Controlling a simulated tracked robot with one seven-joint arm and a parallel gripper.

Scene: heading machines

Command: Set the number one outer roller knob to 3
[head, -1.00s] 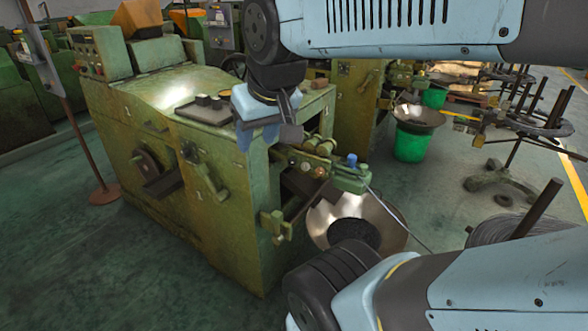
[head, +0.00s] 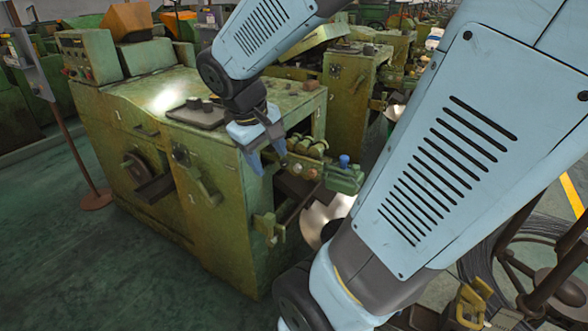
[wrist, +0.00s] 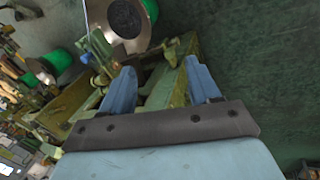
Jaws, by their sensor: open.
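The green heading machine (head: 225,215) stands left of centre in the head view. On its right side are several small brass-coloured rollers or knobs (head: 316,151) and a green block with a blue cap (head: 344,161). I cannot tell which of these is the number one outer roller knob, nor read any setting. My gripper (head: 268,158) points down just left of these parts, seemingly apart from them. In the wrist view my gripper (wrist: 160,68) has its two blue fingers spread with nothing held; the green machine (wrist: 160,88) shows between and beyond them.
A metal bowl (head: 318,218) lies below the machine's right side, partly hidden by my arm; it also shows in the wrist view (wrist: 128,20). A dark dial or tray (head: 195,112) sits on the machine top. Open floor (head: 60,260) lies at left.

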